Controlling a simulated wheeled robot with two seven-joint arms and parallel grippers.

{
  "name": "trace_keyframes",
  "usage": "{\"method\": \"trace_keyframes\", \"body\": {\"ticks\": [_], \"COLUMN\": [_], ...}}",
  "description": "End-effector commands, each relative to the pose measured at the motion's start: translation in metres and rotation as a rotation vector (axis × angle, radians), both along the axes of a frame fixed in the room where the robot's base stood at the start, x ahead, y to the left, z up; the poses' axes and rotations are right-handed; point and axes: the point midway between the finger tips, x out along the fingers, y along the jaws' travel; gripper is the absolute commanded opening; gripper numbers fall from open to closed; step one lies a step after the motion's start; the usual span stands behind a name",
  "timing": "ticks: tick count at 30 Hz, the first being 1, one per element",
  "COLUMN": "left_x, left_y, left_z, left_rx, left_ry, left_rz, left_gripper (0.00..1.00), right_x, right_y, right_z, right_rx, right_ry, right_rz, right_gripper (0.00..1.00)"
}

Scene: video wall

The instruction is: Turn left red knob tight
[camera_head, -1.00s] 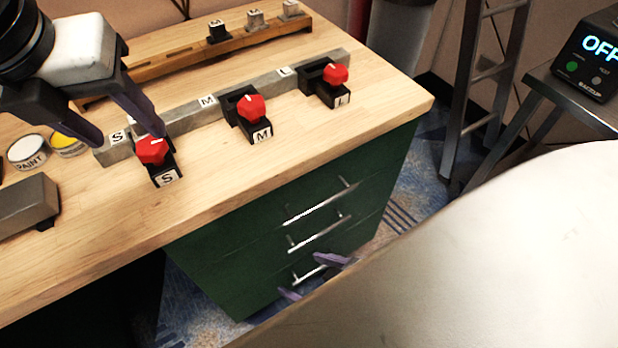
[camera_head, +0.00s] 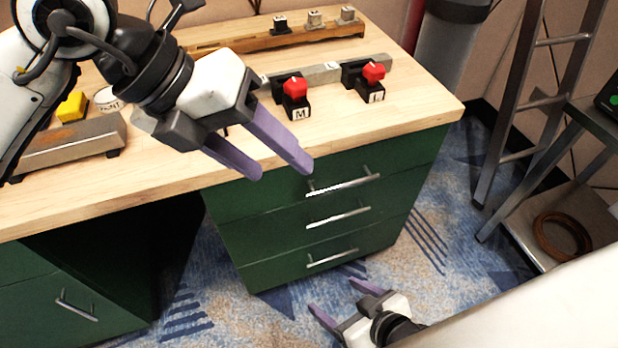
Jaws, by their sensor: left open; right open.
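The left red knob, labelled S in the earlier frame, is hidden now behind my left arm and gripper. The middle red knob (camera_head: 295,87) sits on its black block labelled M. The right red knob (camera_head: 374,73) sits on its black block labelled L. My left gripper (camera_head: 287,174) is open and empty, its purple fingers pointing down and right over the front edge of the bench, apart from the knobs. My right gripper (camera_head: 340,300) is open and empty, low over the floor in front of the drawers.
The wooden bench (camera_head: 420,103) has green drawers (camera_head: 325,215) with metal handles. A wooden rail (camera_head: 300,38) with small blocks lies at the back. A grey block (camera_head: 70,142), a yellow block (camera_head: 72,106) and a paint can (camera_head: 107,99) are at left. A ladder (camera_head: 540,90) stands right.

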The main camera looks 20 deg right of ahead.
Motion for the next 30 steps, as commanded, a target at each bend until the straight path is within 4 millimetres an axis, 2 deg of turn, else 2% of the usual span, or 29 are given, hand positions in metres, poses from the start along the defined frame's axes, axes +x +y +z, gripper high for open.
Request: {"method": "trace_keyframes", "body": {"ticks": [4, 10, 30], "left_x": [-0.017, -0.031, -0.034], "left_y": [-0.015, -0.028, -0.031], "left_z": [0.002, 0.007, 0.008], "left_rx": [-0.097, -0.188, -0.213], "left_ry": [0.077, 0.142, 0.160], "left_rz": [-0.038, -0.065, -0.072], "left_gripper": [0.55, 0.55, 0.55], "right_x": [0.003, 0.003, 0.003], "right_y": [0.000, 0.000, 0.000], "right_z": [0.005, 0.007, 0.007], "right_rx": [0.000, 0.000, 0.000], "right_ry": [-0.006, -0.007, -0.007], "right_rz": [-0.001, -0.001, 0.000], "right_gripper": [0.76, 0.76, 0.76]}}
